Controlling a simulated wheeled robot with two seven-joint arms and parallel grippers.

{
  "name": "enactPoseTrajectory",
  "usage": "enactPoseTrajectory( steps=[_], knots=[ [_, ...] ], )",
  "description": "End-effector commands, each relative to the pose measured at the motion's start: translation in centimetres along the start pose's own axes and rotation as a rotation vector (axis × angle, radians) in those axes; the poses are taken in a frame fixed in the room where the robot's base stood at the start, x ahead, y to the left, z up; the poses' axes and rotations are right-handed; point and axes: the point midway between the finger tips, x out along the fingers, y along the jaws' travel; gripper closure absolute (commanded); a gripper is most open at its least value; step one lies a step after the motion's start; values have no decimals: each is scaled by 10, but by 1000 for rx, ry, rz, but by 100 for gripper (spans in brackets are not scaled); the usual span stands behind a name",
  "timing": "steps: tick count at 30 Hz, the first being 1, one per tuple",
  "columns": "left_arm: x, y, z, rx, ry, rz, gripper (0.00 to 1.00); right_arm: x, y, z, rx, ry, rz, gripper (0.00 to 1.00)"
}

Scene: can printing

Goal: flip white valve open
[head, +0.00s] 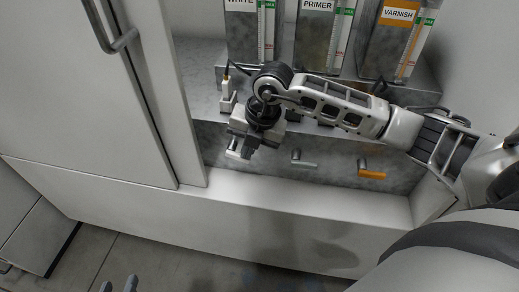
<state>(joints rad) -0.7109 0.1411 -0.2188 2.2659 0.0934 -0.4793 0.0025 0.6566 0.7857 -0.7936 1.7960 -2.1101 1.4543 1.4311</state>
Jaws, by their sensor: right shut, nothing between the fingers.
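The white valve is at the left of the row of valves on the grey front panel, below the tank labelled WHITE (241,30). It is mostly hidden behind my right gripper, and a pale piece at the fingertips may be its handle. My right gripper (241,152) points down in front of that spot, with its fingers shut and nothing between them. I cannot tell whether it touches the valve. My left gripper (118,286) shows only as two separate fingertips at the bottom edge, open and empty.
A grey PRIMER valve (303,162) and an orange VARNISH valve (371,173) are to the right on the same panel. The PRIMER (315,35) and VARNISH (388,50) tanks stand above. A white ledge (300,198) runs below. A cabinet door (75,100) with a handle is at left.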

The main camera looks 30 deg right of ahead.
Motion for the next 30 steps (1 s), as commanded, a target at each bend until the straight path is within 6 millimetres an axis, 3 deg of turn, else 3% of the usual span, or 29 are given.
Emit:
enactPoseTrajectory(
  steps=[12, 30],
  knots=[
    [-1, 1, 4, 3, 4, 4, 64, 15, -6, -2, -9, 4, -4, 100],
    [0, 1, 6, 5, 2, 4, 64, 21, -9, -1, -9, 3, -4, 100]
  ],
)
